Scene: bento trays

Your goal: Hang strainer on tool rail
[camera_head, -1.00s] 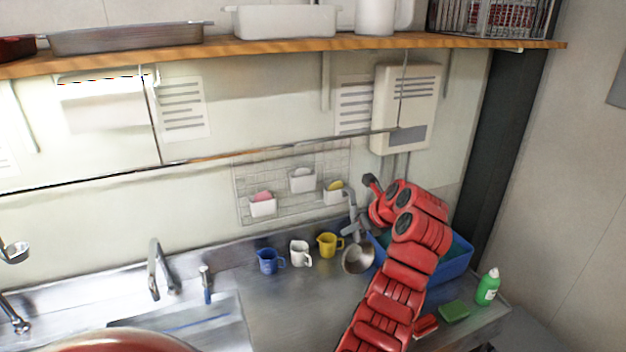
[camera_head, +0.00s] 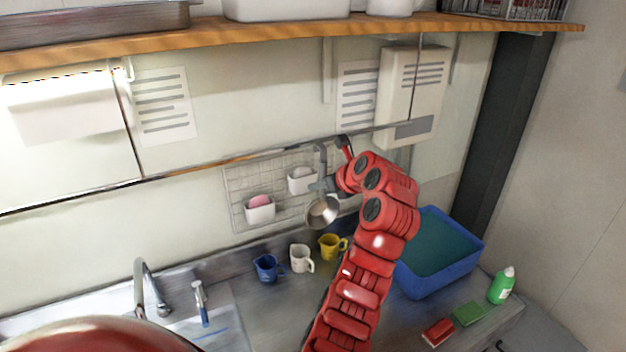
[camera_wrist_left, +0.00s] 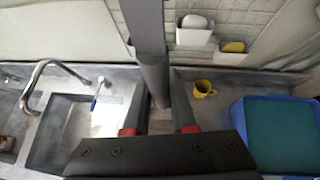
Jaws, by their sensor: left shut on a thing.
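My left gripper (camera_head: 328,185) is shut on the grey handle of the strainer (camera_head: 322,212). The strainer hangs upright from the grip, with its round bowl below and its hooked handle end above. The handle (camera_wrist_left: 153,75) also stands between the fingers in the left wrist view. The tool rail (camera_head: 240,161) runs along the wall. The hooked end overlaps the rail in the head view; I cannot tell whether they touch. My right gripper is not in view.
A wall grid (camera_head: 235,200) with small holders sits behind the strainer. Blue (camera_head: 267,268), white (camera_head: 301,259) and yellow (camera_head: 330,246) mugs stand on the counter below. A blue tub (camera_head: 440,285) is to the right, and a wooden shelf (camera_head: 300,32) is above.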

